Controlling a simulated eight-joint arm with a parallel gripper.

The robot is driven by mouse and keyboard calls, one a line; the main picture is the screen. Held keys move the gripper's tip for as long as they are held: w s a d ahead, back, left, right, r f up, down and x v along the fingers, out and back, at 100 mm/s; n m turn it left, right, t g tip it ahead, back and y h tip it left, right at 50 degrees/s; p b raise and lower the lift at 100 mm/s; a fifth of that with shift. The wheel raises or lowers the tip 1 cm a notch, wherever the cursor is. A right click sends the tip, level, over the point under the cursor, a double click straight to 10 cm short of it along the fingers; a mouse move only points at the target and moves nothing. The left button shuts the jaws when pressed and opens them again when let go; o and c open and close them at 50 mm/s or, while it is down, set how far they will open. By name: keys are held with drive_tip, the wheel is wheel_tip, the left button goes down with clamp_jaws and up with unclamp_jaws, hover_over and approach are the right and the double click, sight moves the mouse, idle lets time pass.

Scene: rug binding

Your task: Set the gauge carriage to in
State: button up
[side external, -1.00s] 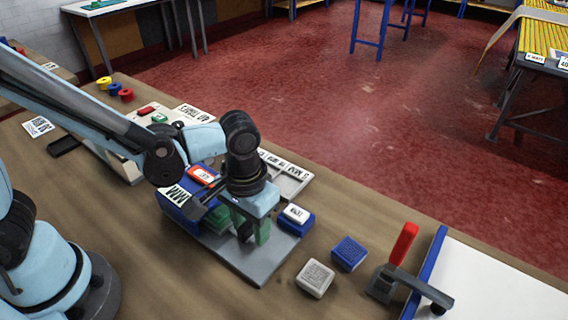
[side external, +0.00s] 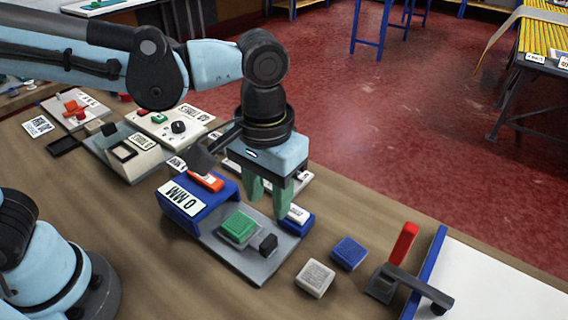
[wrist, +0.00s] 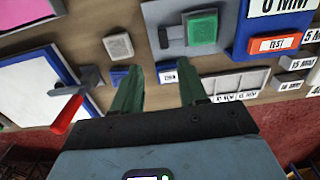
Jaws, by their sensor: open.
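The gauge has a grey base plate (side external: 262,268) and a blue housing (side external: 222,190) labelled "0 MM", with an orange-red TEST button (side external: 207,181) by it. A green block (side external: 238,229), seemingly the carriage, lies on the plate near the housing, with a black knob (side external: 268,245) beside it. The wrist view also shows the green block (wrist: 203,28) and knob (wrist: 163,38). My gripper (side external: 267,203) is open and empty, raised behind the green block. A blue block with a white label (side external: 297,218) is partly behind one finger; in the wrist view it shows between the fingers.
A grey block (side external: 315,278) and a blue block (side external: 348,253) lie at the front right. A red-handled lever (side external: 405,242) stands beside a white, blue-edged board (side external: 480,285). A cream device (side external: 130,150) and a switch panel (side external: 170,122) stand at the back left.

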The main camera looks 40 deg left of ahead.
drive_tip(key=w+a+r, duration=0.2)
drive_tip(key=a, duration=0.8)
drive_tip(key=w+a+r, duration=0.2)
drive_tip(key=w+a, duration=0.1)
drive_tip(key=a, duration=0.7)
drive_tip(key=shift+r, duration=0.15)
drive_tip(key=shift+w, duration=0.1)
approach(268, 240)
drive_tip(key=shift+f, duration=4.4)
clamp_jaws()
